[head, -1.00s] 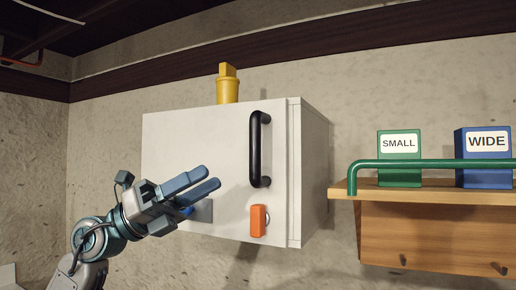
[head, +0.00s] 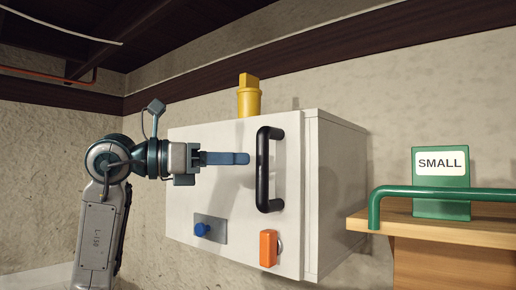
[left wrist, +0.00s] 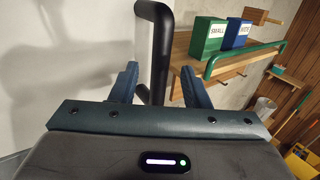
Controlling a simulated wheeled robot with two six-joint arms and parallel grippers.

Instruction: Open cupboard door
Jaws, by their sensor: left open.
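The white cupboard (head: 220,150) hangs on the wall with its door facing me, and the door looks shut. A black vertical bar handle (head: 263,170) is on the door's right side. My left gripper (head: 247,158) is open, level with the handle's upper half and just left of it. In the left wrist view the black handle (left wrist: 162,45) shows ahead, between the two blue fingers of my left gripper (left wrist: 160,72). The fingers are not closed on it, and I cannot tell if they touch it. My right gripper is not in view.
An orange block (head: 268,248) and a plate with a blue knob (head: 202,229) are low on the door. A yellow object (head: 249,97) stands on top. Right of the cupboard, a wooden shelf (head: 480,231) has a green rail (head: 450,193) and a green SMALL box (head: 440,203).

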